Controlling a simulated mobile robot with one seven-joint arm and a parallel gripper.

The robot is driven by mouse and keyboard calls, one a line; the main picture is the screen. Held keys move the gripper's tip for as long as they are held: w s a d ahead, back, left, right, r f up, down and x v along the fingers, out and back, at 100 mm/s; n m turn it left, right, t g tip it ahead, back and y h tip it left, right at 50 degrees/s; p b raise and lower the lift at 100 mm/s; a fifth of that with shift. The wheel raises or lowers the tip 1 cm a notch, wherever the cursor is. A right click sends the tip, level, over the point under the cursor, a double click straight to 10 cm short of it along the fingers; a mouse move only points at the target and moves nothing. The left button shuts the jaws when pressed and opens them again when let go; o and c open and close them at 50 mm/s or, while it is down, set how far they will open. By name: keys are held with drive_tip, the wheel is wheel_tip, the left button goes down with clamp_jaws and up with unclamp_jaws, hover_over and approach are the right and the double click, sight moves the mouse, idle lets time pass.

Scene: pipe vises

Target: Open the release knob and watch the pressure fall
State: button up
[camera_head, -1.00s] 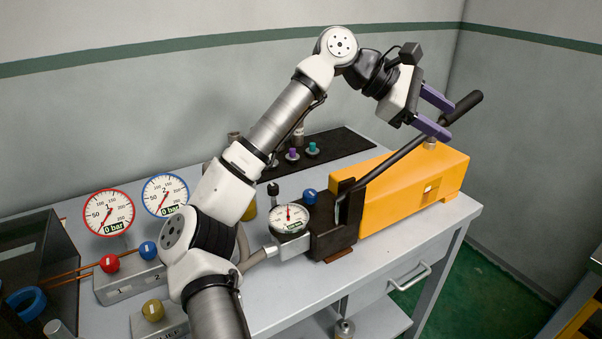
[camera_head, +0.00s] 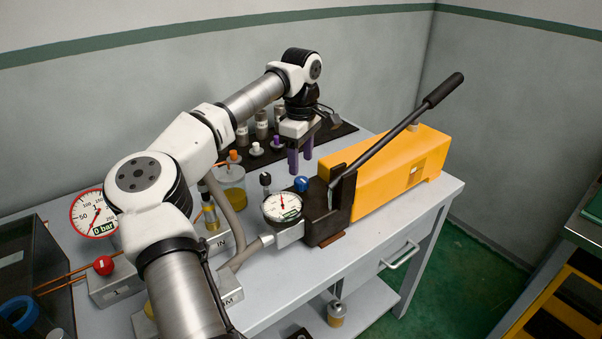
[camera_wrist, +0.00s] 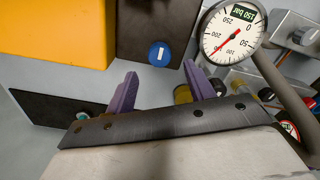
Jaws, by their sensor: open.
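The hand pump (camera_head: 385,178) has an orange body, a black block (camera_head: 327,222) at its left end and a raised black lever (camera_head: 400,128). A round blue knob (camera_head: 302,184) stands at the block. The wrist view shows this knob (camera_wrist: 160,54) with a white line across it. The pump's gauge (camera_head: 283,206) also shows in the wrist view (camera_wrist: 234,30), upside down; its display appears to read 150 bar. My gripper (camera_head: 300,165) is open and empty, purple fingers pointing down behind the knob. In the wrist view its fingertips (camera_wrist: 161,70) lie either side of and short of the knob, apart from it.
A dark mat with small fittings (camera_head: 256,148) lies behind my gripper. A red-rimmed gauge (camera_head: 95,213) reads 0 bar, above a red knob (camera_head: 103,265). The bench front at right is clear.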

sight(301, 179)
wheel_tip(301, 179, down, 6)
drive_tip(key=shift+r+p, duration=0.15)
drive_tip(key=shift+p, duration=0.3)
drive_tip(key=c, duration=1)
